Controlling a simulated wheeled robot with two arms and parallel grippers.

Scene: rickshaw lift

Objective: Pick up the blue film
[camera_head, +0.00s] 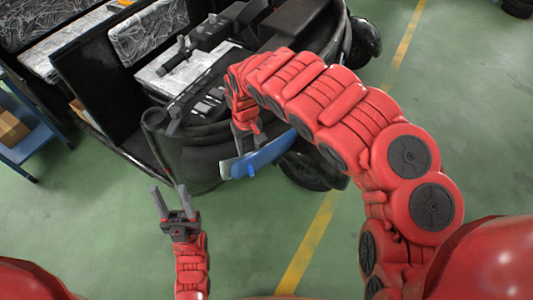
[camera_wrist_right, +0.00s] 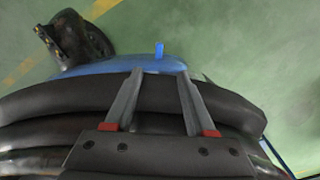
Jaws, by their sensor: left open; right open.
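The blue film (camera_head: 268,154) is a slim blue piece at the front edge of the black vehicle, low by its wheel. In the right wrist view the blue film (camera_wrist_right: 110,66) lies across the far side of the black body, with a small blue tab standing up. My right gripper (camera_head: 238,150) reaches down at the film's left part. Its open fingertips (camera_wrist_right: 162,72) overlap the film's near edge in the wrist view; whether they touch it I cannot tell. My left gripper (camera_head: 169,190) is open and empty, pointing up over the floor, apart from the vehicle.
The black vehicle (camera_head: 205,150) fills the upper middle, with wrapped packages (camera_head: 150,32) and a dark wheel (camera_head: 310,172). A blue cart (camera_head: 35,140) with a cardboard box (camera_head: 12,130) stands at left. Green floor with a yellow line (camera_head: 318,225) is clear at lower middle.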

